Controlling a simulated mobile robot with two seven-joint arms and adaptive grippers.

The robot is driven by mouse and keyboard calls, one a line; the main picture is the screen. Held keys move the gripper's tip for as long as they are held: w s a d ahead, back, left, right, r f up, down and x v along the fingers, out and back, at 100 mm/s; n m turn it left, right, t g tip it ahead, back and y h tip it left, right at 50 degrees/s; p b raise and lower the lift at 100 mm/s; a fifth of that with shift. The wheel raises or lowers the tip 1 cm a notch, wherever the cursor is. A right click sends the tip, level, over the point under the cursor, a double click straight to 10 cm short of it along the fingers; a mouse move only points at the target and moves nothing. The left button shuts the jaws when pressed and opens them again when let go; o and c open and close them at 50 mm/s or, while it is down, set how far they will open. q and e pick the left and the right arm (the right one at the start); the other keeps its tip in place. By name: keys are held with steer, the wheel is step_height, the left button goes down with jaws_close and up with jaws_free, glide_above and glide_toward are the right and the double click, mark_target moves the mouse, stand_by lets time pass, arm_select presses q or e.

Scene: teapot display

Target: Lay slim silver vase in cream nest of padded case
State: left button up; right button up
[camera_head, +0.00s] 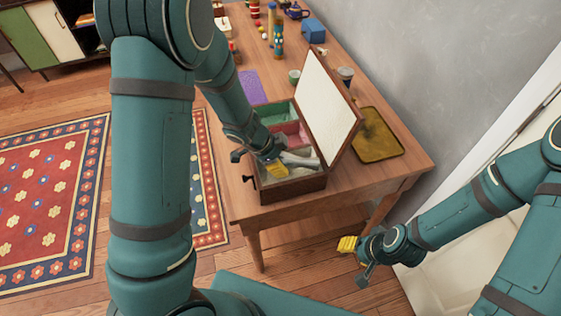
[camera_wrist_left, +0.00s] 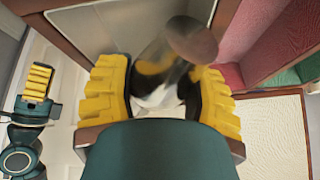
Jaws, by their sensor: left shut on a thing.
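The padded case (camera_head: 292,184) is a dark wooden box on the table with its lid raised. Its cream nest (camera_head: 303,172) is the nearest compartment, with pink and green ones behind it. The slim silver vase (camera_head: 301,160) lies low over the cream nest, partly hidden by my left gripper (camera_head: 275,169). In the left wrist view the vase (camera_wrist_left: 163,68) sits between the yellow pads of that gripper (camera_wrist_left: 160,95), its round dark end tilted up and away. Whether it touches the padding I cannot tell. My right gripper (camera_head: 348,244) hangs beside the table, its opening unclear.
The raised lid (camera_head: 318,98) stands along the right side of the case. A mustard tray (camera_head: 376,135) lies right of it, and a purple mat (camera_head: 251,86) lies behind the case. Cups, a blue box (camera_head: 313,30) and small toys stand at the far end.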

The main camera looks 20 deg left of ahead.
arm_select(q)
steer(key=shift+r, duration=0.1)
steer(key=shift+s+f, duration=0.2)
steer(key=shift+f, duration=0.4)
steer(key=o, duration=1.3)
steer(key=shift+f, duration=0.15)
